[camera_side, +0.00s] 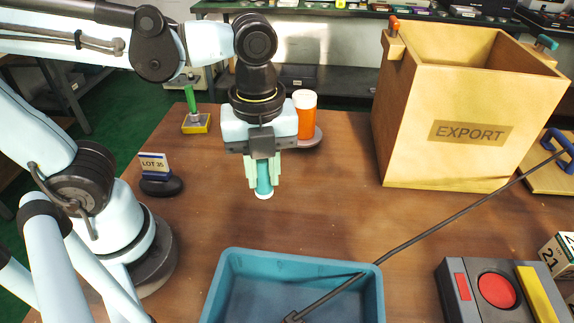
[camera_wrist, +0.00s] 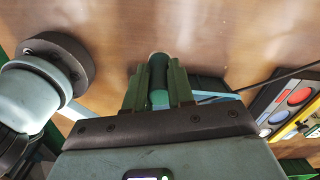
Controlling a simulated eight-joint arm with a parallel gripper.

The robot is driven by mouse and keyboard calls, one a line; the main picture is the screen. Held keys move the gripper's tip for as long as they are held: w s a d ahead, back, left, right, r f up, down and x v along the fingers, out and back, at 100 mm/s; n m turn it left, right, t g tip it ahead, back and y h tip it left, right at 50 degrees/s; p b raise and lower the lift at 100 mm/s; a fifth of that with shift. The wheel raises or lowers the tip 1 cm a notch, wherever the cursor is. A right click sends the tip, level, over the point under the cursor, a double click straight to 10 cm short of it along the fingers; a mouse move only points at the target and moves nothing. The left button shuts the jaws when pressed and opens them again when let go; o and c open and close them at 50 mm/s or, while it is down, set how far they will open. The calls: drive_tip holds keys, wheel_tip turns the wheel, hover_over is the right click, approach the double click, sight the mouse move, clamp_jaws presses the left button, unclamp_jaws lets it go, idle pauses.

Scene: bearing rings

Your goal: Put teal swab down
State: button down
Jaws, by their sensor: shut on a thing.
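My gripper (camera_side: 263,172) is shut on the teal swab (camera_side: 264,189), a short upright cylinder with a pale lower end. The swab points down between the pale green fingers, and its upper part is hidden by them. It is over the brown table (camera_side: 335,205), behind the blue tray; I cannot tell whether its tip touches the wood. In the wrist view the swab (camera_wrist: 159,78) shows between the two fingers of my gripper (camera_wrist: 158,88), with its pale end over the table.
The blue tray (camera_side: 232,262) stands in front, with a dark rod (camera_side: 425,232) leaning across its rim. The wooden EXPORT box (camera_side: 405,150), red-button panel (camera_side: 455,290), LOT 35 holder (camera_side: 160,184) and yellow block (camera_side: 196,124) stand around. Table right of the gripper is clear.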

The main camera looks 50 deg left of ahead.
drive_tip(key=a+f+n, duration=0.2)
drive_tip(key=a, duration=0.4)
drive_tip(key=a+f+n, duration=0.3)
drive_tip(key=a, duration=0.3)
drive_tip(key=a+f+n, duration=0.2)
drive_tip(key=a+n, duration=0.1)
drive_tip(key=a, duration=0.4)
drive_tip(key=shift+s+f, duration=0.1)
drive_tip(key=shift+f, duration=2.2)
drive_tip(key=shift+f, duration=0.15)
drive_tip(key=c, duration=1)
unclamp_jaws()
